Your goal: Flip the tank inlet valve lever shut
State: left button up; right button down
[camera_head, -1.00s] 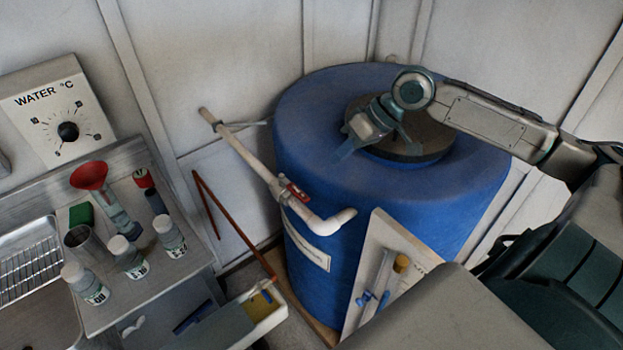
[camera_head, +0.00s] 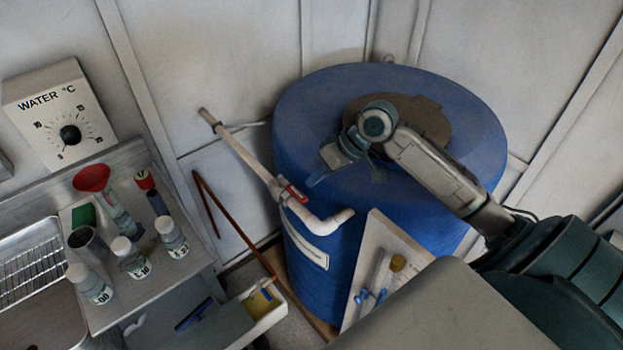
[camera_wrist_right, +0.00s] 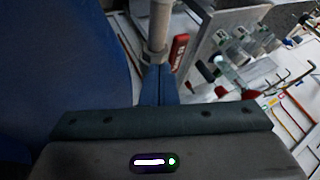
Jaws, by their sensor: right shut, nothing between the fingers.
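The tank inlet valve lever (camera_head: 295,193) is a small red handle on the white pipe (camera_head: 248,158) at the front left of the blue tank (camera_head: 300,125). In the right wrist view, the red lever (camera_wrist_right: 179,50) shows just beyond and to the right of my fingertips. My right gripper (camera_head: 313,181) is shut and empty, reaching over the tank top, with its fingertips close to the lever at its upper right. I cannot tell whether they touch the pipe or lever. The fingers also show in the right wrist view (camera_wrist_right: 159,82). My left gripper is out of view.
A white panel (camera_head: 375,245) leans against the tank front. A steel counter (camera_head: 150,290) with several bottles and a red funnel (camera_head: 92,178) stands at the left. A red rod (camera_head: 225,225) leans at the wall. An open drawer (camera_head: 262,310) is below.

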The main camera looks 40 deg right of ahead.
jog(key=shift+x, duration=1)
